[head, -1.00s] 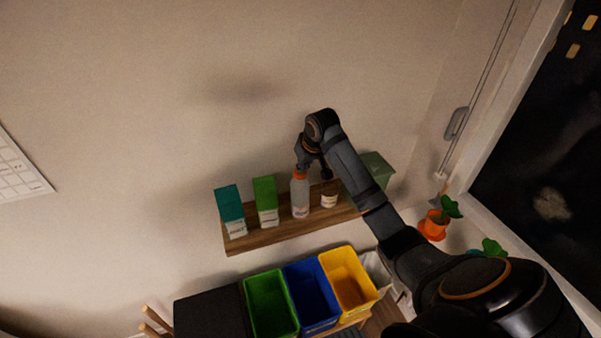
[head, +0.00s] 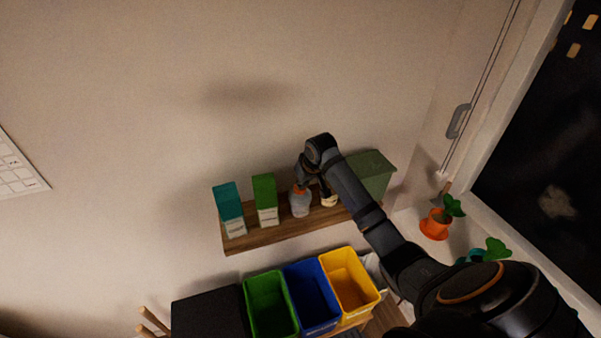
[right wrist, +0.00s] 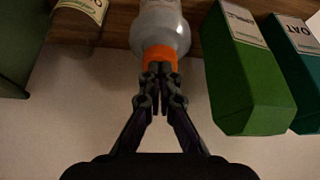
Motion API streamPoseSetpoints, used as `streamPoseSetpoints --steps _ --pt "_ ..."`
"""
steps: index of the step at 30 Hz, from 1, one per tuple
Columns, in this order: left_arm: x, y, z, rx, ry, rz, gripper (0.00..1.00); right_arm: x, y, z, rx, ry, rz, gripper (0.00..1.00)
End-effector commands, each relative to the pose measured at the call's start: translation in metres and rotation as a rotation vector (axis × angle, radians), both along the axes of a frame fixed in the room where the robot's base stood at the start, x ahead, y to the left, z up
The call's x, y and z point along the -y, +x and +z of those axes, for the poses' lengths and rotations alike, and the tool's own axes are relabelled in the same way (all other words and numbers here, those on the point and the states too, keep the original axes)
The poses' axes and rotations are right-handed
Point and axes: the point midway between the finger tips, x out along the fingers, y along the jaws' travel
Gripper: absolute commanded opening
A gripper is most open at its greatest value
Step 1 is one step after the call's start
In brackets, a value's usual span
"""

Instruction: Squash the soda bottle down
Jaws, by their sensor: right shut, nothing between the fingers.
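The soda bottle (head: 300,204) is a pale, cloudy bottle with an orange cap, upright on the wooden shelf (head: 270,235). It is short and squat in the head view. In the right wrist view, its shoulder (right wrist: 160,30) and orange cap (right wrist: 160,57) are in the upper middle. My right gripper (right wrist: 160,72) is shut and empty, with its fingertips at the cap, seemingly pressing on it from above. In the head view the gripper (head: 301,184) partly hides the cap. My left gripper is not in view.
A teal carton (head: 229,208) and a green carton (head: 265,200) stand left of the bottle. A small labelled jar (head: 328,199) and a grey-green bin (head: 372,175) are to its right. Green (head: 250,300), blue (head: 291,285) and yellow (head: 326,268) bins stand below the shelf.

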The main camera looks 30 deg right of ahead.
Motion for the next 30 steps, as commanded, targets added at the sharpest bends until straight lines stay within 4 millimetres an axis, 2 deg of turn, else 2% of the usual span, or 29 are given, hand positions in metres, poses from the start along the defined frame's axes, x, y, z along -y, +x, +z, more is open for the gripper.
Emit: streamPoseSetpoints --steps 2,7,12,13,16,25,30 --pt "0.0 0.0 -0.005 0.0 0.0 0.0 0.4 0.0 0.0 -0.012 -0.003 0.001 0.0 0.0" --pt "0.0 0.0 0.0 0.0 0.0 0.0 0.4 0.0 -0.001 -0.007 -0.001 0.0 0.0 0.0" --pt "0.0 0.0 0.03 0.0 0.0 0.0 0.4 -0.001 -0.017 0.006 -0.003 -0.003 0.002 0.0" --pt "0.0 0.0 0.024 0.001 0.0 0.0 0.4 -0.001 -0.021 0.001 -0.003 -0.004 0.001 0.0" --pt "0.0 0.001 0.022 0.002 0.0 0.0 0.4 -0.002 -0.029 0.003 -0.001 -0.002 0.001 0.0" --pt "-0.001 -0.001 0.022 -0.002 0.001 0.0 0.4 -0.003 -0.03 0.004 0.0 0.0 0.0 0.0" --pt "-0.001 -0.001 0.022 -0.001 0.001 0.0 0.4 -0.003 -0.037 0.02 0.004 -0.003 0.002 0.0"
